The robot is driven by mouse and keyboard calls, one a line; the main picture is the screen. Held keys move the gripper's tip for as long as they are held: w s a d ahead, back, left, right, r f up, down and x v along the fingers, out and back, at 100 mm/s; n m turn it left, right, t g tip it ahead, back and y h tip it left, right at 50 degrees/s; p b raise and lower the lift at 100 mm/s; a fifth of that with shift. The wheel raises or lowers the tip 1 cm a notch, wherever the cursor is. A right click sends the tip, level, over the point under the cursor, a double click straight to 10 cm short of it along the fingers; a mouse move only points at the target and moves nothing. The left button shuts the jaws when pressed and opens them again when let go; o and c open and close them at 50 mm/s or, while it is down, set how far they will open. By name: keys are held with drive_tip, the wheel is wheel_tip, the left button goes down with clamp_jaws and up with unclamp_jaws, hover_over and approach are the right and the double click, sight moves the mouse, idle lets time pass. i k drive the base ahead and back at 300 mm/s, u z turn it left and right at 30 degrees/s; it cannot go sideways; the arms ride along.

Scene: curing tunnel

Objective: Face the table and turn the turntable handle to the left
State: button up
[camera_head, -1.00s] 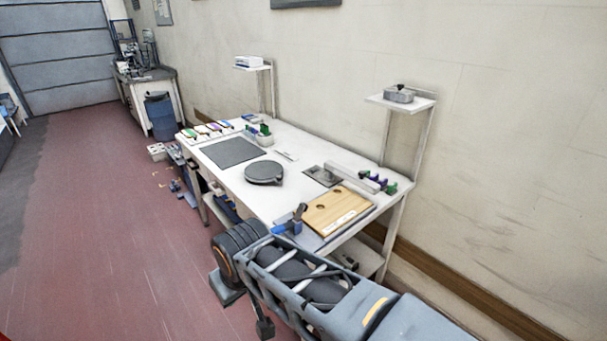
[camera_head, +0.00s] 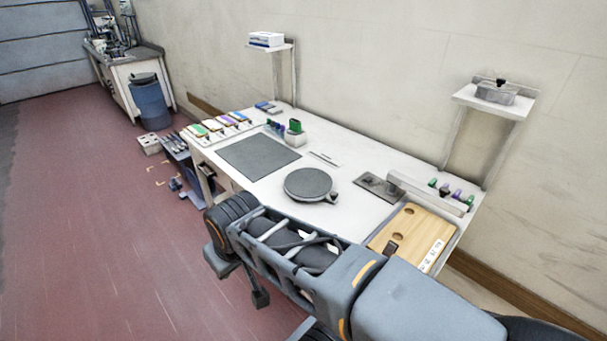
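The turntable (camera_head: 307,184) is a dark grey round disc lying flat on the white table (camera_head: 350,158). A small dark knob, seemingly its handle (camera_head: 333,197), sticks out at its right front edge. My arm crosses the front of the view, between the camera and the table, and hides part of the table's front edge. My gripper cannot be made out in this view. Nothing of mine is seen touching the turntable.
A dark mat (camera_head: 258,156) lies left of the turntable. A wooden board (camera_head: 412,236) with holes lies on the right. A metal plate (camera_head: 379,186) lies between. Two raised shelves stand at the back. A blue barrel (camera_head: 150,103) stands beyond the table; red floor at left is open.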

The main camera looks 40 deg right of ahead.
sight(304, 184)
drive_tip(key=i, duration=0.9)
drive_tip(key=z, duration=2.05)
